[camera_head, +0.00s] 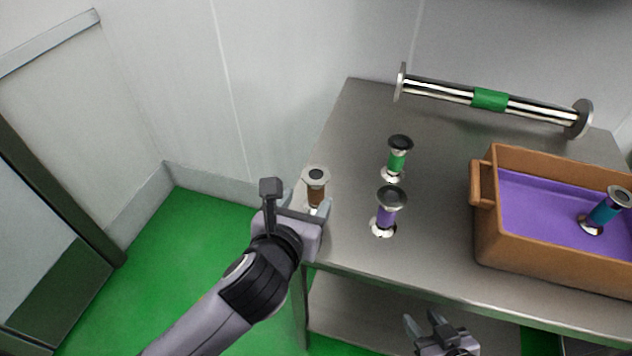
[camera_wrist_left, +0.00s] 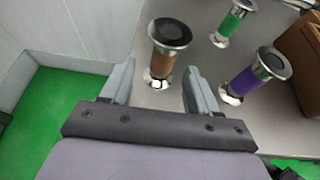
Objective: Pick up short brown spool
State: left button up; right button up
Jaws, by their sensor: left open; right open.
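The short brown spool (camera_head: 316,192) stands upright near the left edge of the metal table. It has metal flanged ends and a brown middle band. My left gripper (camera_head: 311,203) is open at the spool, with a finger on either side of it. In the left wrist view the brown spool (camera_wrist_left: 165,58) rises beyond and between the open fingers of the left gripper (camera_wrist_left: 160,88), with gaps on both sides at its base. My right gripper (camera_head: 428,325) is open and empty in front of the table, low in the head view.
A purple spool (camera_head: 386,215) and a green spool (camera_head: 397,162) stand to the right of the brown one. A brown crate (camera_head: 485,240) with purple inside holds a teal spool (camera_head: 604,213). A long green-banded spool (camera_head: 490,99) lies at the back of the table (camera_head: 430,230).

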aim_at(313, 196)
pick_arm(q)
jog(key=shift+f+x, duration=0.1)
jog(key=shift+x, duration=1.4)
jog(key=shift+f+x, duration=0.15)
jog(key=shift+x, duration=1.3)
jog(key=shift+s+d, duration=0.15)
grip_shut()
